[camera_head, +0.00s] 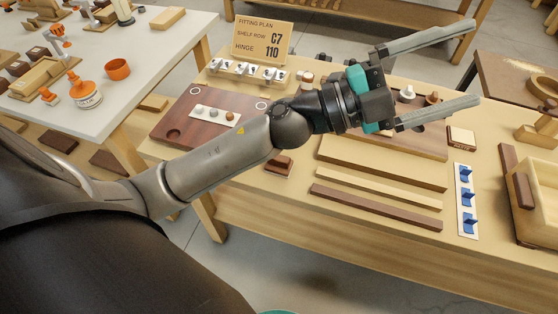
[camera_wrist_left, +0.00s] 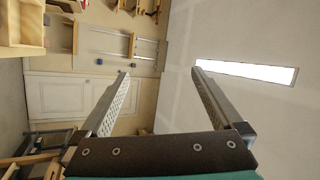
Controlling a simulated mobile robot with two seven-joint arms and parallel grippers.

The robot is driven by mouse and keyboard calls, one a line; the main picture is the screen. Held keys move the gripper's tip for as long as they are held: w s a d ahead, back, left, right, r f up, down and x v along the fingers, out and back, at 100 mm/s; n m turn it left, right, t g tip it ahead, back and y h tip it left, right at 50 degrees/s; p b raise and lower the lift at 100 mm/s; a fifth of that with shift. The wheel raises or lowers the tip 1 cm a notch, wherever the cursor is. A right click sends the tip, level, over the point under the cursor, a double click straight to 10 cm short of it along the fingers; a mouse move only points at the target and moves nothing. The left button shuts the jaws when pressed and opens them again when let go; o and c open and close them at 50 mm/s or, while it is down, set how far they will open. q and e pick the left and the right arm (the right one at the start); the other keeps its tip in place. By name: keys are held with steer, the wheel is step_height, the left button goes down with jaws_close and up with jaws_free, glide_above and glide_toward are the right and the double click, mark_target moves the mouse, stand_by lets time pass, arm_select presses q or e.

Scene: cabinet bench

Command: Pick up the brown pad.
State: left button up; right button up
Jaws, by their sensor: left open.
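A small brown block (camera_head: 278,165), which may be the brown pad, lies on the wooden bench (camera_head: 270,205) below my left forearm; I cannot tell for sure that it is the pad. My left gripper (camera_head: 475,63) is open and empty, raised above the right part of the bench, well to the right of that block. Its fingers point right in the head view. In the left wrist view the open fingers (camera_wrist_left: 159,71) have only the far room between them. My right gripper is not in view.
A reddish-brown board (camera_head: 172,124) bears a white strip of knobs (camera_head: 217,114). A sign (camera_head: 262,42) stands behind. Wooden strips (camera_head: 375,190), a blue-hook strip (camera_head: 467,200) and a wooden box (camera_head: 523,190) lie right. A white table (camera_head: 150,62) stands left.

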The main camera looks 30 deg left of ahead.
arm_select(q)
steer(key=s+d+f+m+g, duration=0.3)
steer(key=m+g, duration=0.4)
steer(key=g, duration=0.1)
steer(key=m+g+y+b, duration=0.2)
steer(key=g+y, duration=0.3)
steer(key=y, duration=1.4)
glide_above(279, 158)
steer(key=f, duration=2.3)
steer(key=shift+s+a+f, duration=0.1)
steer(key=shift+a+f, duration=0.1)
steer(key=shift+a, duration=0.05)
steer(key=shift+f, duration=0.75)
steer(key=shift+d+f, duration=0.1)
steer(key=shift+f, duration=0.2)
steer(key=f+b, duration=0.1)
steer(key=f, duration=0.3)
steer(key=shift+w+f, duration=0.15)
steer(key=shift+w, duration=0.05)
steer(key=shift+c, duration=1.3)
steer(key=c, duration=1)
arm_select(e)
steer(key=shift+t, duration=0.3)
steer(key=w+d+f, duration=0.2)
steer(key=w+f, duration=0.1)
